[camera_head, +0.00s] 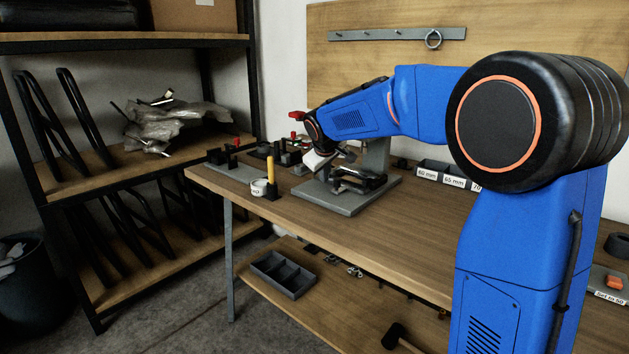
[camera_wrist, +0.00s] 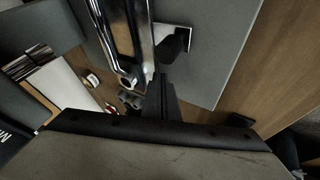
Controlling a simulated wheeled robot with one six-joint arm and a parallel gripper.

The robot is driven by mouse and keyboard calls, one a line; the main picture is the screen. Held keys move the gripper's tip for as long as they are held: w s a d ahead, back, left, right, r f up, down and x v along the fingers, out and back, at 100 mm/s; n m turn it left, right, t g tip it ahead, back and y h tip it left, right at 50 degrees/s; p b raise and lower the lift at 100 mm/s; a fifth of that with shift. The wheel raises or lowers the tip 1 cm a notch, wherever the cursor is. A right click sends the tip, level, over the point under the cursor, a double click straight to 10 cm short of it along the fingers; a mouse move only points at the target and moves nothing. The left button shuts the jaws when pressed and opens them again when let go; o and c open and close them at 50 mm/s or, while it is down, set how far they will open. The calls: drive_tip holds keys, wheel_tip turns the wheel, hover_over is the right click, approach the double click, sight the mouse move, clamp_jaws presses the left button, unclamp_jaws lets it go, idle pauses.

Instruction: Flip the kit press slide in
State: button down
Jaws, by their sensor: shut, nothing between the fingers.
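The press (camera_head: 358,181) stands on a grey base plate (camera_head: 343,203) on the workbench, with a grey upright behind it. Dark and shiny metal parts sit low on it; I cannot tell which one is the slide. In the wrist view a shiny metal bar (camera_wrist: 124,42) with a round end runs above the grey plate (camera_wrist: 217,55). My gripper (camera_wrist: 163,92) is shut and empty, its dark fingertips close beside the bar's end; I cannot tell whether they touch. In the head view my wrist hangs over the press's left side and hides part of it.
A yellow-handled tool (camera_head: 270,169) and a small white roll (camera_head: 259,188) stand left of the press. Labelled bins (camera_head: 441,173) lie to the right. The bench top (camera_head: 400,232) in front is clear. A shelf rack (camera_head: 95,184) stands left.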

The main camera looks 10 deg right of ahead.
sight(335, 173)
drive_tip(key=w+d, duration=0.2)
drive_tip(key=d, duration=0.1)
drive_tip(key=w+d, duration=0.1)
drive_tip(key=d, duration=0.1)
drive_tip(key=shift+w, duration=0.25)
drive_tip(key=shift+a+f, duration=0.1)
